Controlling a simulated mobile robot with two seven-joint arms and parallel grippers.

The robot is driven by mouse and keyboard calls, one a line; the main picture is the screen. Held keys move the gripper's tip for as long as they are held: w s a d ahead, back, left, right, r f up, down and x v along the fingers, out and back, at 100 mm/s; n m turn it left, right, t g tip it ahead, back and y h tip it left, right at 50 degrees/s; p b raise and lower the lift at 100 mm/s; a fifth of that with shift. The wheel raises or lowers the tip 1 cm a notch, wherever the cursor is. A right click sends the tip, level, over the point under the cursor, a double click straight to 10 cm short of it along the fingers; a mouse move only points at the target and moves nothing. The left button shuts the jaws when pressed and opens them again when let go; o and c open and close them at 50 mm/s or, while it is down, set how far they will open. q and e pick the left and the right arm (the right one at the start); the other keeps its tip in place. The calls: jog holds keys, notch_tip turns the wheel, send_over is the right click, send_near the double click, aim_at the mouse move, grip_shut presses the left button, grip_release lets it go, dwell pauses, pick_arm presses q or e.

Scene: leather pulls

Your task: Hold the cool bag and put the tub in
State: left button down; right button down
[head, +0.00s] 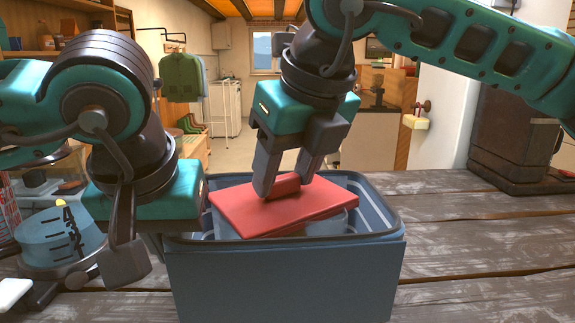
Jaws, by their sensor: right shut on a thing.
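The cool bag (285,285) is a blue, open-topped box with a dark rim, standing upright on the wooden table. The tub has a red lid (315,210) with a raised grip, and part of its clear bluish body (343,224) shows below the lid. The tub is in the bag's mouth, with the lid at about rim height and slightly tilted. The bag's floor is hidden. My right gripper (285,187) points down and is shut on the lid's raised grip. My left gripper (128,265) hangs at the bag's left side; one finger shows, and its hold on the wall is hidden.
A blue round object with dark markings (50,240) stands left of my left gripper. A small white thing (13,293) lies at the lower left edge. A dark stove-like block (520,130) stands at the back right. The table (480,240) right of the bag is clear.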

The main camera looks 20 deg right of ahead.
aim_at(286, 200)
pick_arm(q)
jog(key=shift+s+d+r, duration=0.1)
jog(key=shift+s+r, duration=0.05)
jog(key=shift+s, duration=0.05)
pick_arm(e)
jog(key=shift+s+f+g, duration=0.15)
jog(key=shift+f, duration=0.65)
jog(key=shift+s+f+g, duration=0.15)
jog(key=shift+f, duration=0.65)
jog(key=shift+c, duration=2.3)
grip_release()
pick_arm(q)
jog(key=shift+w, duration=0.25)
pick_arm(e)
jog(key=shift+o, duration=0.5)
jog(key=v, duration=1.4)
jog(key=shift+w+r+t, duration=0.2)
jog(key=shift+t, duration=0.2)
jog(key=shift+a, duration=0.1)
pick_arm(q)
jog(key=c, duration=1.1)
grip_release()
jog(key=v, duration=1.2)
jog(key=shift+s, duration=0.1)
